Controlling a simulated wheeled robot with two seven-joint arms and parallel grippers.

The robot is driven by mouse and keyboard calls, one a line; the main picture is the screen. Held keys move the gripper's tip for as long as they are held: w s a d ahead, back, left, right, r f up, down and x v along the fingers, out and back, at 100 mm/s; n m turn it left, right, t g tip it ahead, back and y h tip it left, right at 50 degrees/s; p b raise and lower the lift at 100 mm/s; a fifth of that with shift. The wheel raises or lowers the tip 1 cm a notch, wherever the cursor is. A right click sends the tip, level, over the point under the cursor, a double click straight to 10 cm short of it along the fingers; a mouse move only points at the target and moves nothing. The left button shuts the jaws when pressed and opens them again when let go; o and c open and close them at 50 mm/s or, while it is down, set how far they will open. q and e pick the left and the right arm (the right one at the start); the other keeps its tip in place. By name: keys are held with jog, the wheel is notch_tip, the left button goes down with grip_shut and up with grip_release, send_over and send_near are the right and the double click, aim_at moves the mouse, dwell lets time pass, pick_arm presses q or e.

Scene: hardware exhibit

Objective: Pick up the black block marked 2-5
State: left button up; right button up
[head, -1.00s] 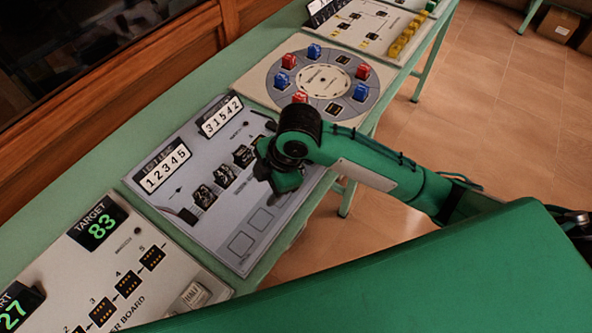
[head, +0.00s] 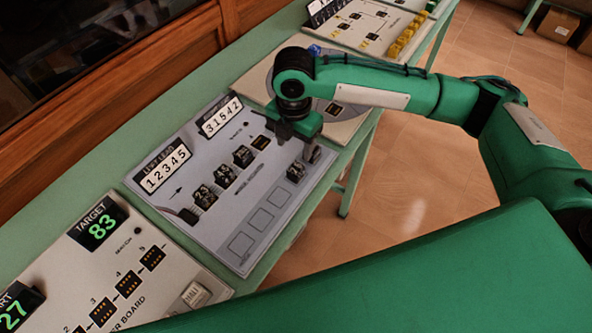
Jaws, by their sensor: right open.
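Three black blocks stand in a slanting row on the grey puzzle board (head: 175,215): a near one (head: 204,197), a middle one (head: 224,176) and a far one (head: 243,155). A fourth black block (head: 296,172) stands apart to the right, at the end of a line of outlined squares. The pale marks on the blocks are too small to read surely, so I cannot tell which is 2-5. My right gripper (head: 298,142) is open and empty, above the board's far right part, just beyond the fourth block. My left gripper is not in view.
A dark slot (head: 261,142) continues the row of blocks. Number plates 12345 (head: 166,168) and 31542 (head: 222,117) lie along the board's left side. A board with the 83 display (head: 98,224) is nearer.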

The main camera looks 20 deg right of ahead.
send_over(294, 171)
jog(key=w, duration=0.1)
jog(key=f, duration=0.4)
jog(key=shift+d+f, duration=0.2)
jog(key=shift+d, duration=0.05)
jog(key=shift+f, duration=0.45)
jog(key=f, duration=0.3)
jog(key=s+f+p, duration=0.1)
jog(key=shift+a+f, duration=0.2)
jog(key=shift+a, duration=0.05)
jog(key=shift+f, duration=0.25)
jog(key=c, duration=0.9)
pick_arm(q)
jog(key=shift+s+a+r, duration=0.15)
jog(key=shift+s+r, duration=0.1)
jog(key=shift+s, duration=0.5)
pick_arm(e)
jog(key=shift+c, duration=0.8)
